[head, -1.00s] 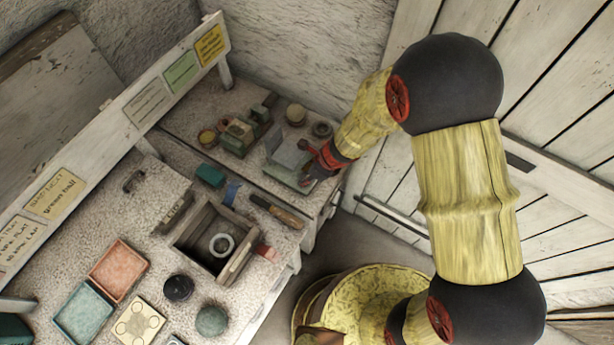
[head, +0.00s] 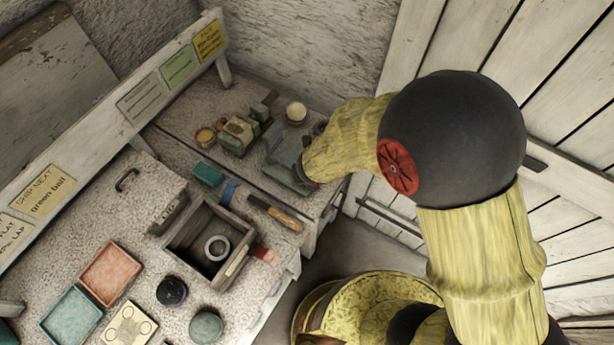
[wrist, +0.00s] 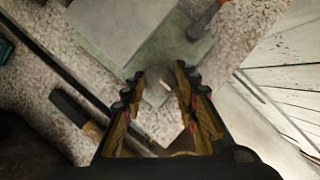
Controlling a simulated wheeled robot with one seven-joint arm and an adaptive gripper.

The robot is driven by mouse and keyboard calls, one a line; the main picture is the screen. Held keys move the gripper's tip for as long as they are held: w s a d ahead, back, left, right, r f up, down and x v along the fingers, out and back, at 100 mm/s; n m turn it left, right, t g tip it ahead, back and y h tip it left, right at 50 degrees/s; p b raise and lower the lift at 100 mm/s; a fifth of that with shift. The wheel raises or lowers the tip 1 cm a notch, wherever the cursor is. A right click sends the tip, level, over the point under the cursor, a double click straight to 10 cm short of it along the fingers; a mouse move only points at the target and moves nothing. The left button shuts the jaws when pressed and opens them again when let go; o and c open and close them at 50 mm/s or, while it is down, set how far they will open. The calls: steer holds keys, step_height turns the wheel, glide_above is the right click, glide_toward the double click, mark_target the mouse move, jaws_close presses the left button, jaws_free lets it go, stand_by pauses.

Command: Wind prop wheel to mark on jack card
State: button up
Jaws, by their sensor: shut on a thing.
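My gripper (wrist: 159,88) points down over the grey-green base (wrist: 115,55) of a small device at the far end of the bench. Its two fingers stand apart around a small, blurred grey piece (wrist: 158,78), which I take for the prop wheel; its marks cannot be made out. In the head view, the device's upright grey plate (head: 284,148) shows just left of my wrist, and my forearm hides the fingers. Cards stand on the ledge: yellow (head: 208,40), green (head: 180,64) and whitish (head: 138,97). I cannot read which is the jack card.
A green-and-cream device (head: 240,132) and a round cream-topped pot (head: 296,112) stand close by. A wooden-handled tool (head: 276,212) lies in front, near an open box (head: 182,245) holding a ring. Red (head: 111,272) and teal (head: 72,315) trays lie nearer.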

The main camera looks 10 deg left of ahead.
steer(key=m+h, duration=0.2)
steer(key=m, duration=0.3)
steer(key=shift+a+p, duration=0.15)
steer(key=shift+p, duration=0.15)
stand_by(0.4)
steer(key=o, duration=1.2)
steer(key=shift+c, duration=0.2)
